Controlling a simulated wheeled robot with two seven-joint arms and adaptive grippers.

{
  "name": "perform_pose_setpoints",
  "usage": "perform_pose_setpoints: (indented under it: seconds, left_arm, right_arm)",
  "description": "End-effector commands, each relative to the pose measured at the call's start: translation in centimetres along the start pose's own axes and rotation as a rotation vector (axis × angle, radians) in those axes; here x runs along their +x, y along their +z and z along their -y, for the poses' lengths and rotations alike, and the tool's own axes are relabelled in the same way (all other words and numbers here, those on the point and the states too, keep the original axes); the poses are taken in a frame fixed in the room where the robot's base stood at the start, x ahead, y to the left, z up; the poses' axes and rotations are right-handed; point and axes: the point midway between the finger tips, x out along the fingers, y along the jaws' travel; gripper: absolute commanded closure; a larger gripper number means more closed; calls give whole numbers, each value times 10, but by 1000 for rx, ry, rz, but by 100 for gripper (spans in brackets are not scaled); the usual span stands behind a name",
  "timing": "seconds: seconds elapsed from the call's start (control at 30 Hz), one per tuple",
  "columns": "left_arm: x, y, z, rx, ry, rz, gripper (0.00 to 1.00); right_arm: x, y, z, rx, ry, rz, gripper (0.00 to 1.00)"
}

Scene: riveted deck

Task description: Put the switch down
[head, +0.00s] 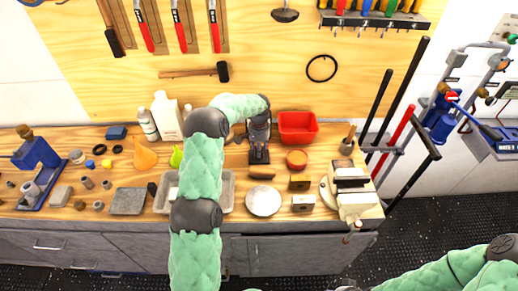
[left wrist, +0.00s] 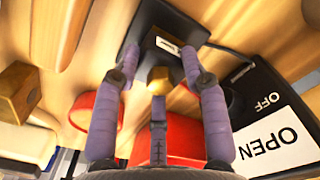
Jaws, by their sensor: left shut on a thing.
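The switch, a dark block with a small pale label, is in the left wrist view (left wrist: 160,38) between my fingers. It also shows in the head view (head: 259,155) at the bench surface, directly below the gripper. My left gripper (head: 259,143) is shut on it, with the purple fingers (left wrist: 160,75) on both sides. A brass-coloured piece shows between the fingers. I cannot tell whether the switch's base fully touches the wood. My right gripper is out of view; only green links of that arm show at the lower right.
A red bin (head: 298,128) and a round red dish (head: 297,159) stand just right of the switch. A wooden-handled item (head: 262,173) and a pale plate (head: 263,201) lie in front. A vise (head: 350,190) is at the right end. A black panel reading OFF and OPEN (left wrist: 262,115) is close by.

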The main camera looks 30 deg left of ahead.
Motion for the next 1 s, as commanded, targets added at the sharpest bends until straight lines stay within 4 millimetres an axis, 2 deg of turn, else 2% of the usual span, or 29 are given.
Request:
perform_pose_setpoints:
  seconds: [0.23, 0.27, 0.3, 0.33, 0.73, 0.87, 1.0]
  left_arm:
    - [4, 0, 0, 0, 0, 0, 92]
    - [4, 0, 0, 0, 0, 0, 51]
    - [4, 0, 0, 0, 0, 0, 39]
    - [4, 0, 0, 0, 0, 0, 33]
    - [0, 0, 0, 0, 0, 0, 33]
    - [-15, 0, 0, 0, 0, -2, 33]
    - [-42, -1, 0, -1, 0, -3, 33]
  right_arm:
    - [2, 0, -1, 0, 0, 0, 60]
    - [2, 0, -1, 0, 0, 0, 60]
    - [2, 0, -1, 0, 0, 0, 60]
    - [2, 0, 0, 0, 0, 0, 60]
    - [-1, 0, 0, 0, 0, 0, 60]
    - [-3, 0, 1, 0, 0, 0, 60]
    - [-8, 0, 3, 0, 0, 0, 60]
